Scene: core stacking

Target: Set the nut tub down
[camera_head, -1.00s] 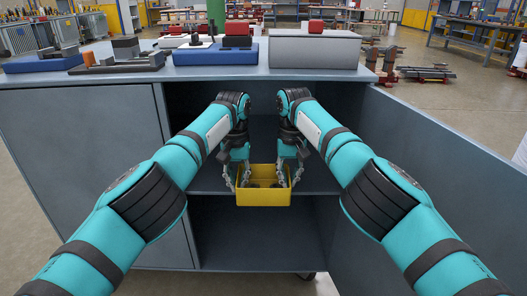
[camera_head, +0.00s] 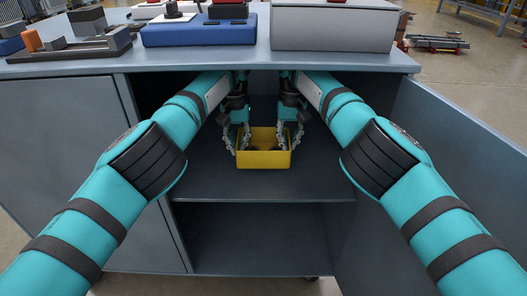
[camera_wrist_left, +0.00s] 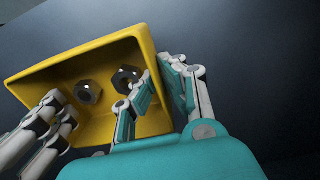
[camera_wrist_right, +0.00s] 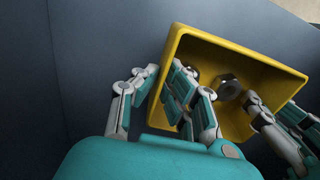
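The yellow nut tub (camera_head: 263,160) is inside the open cabinet, upright over the middle shelf (camera_head: 250,188). I cannot tell whether its base touches the shelf. My left gripper (camera_head: 237,138) is shut on the tub's left wall, with one finger inside and one outside. My right gripper (camera_head: 290,137) grips the right wall the same way. Metal nuts lie in the tub; the left wrist view shows one nut (camera_wrist_left: 88,91), and the right wrist view shows another (camera_wrist_right: 228,87). The tub also shows in the left wrist view (camera_wrist_left: 75,62) and the right wrist view (camera_wrist_right: 240,57).
The cabinet top (camera_head: 200,58) lies close above my forearms. It carries a blue case (camera_head: 195,33) and a grey box (camera_head: 333,28). An open door (camera_head: 455,165) stands at the right. The shelf in front of the tub is bare, and the lower compartment (camera_head: 260,238) looks empty.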

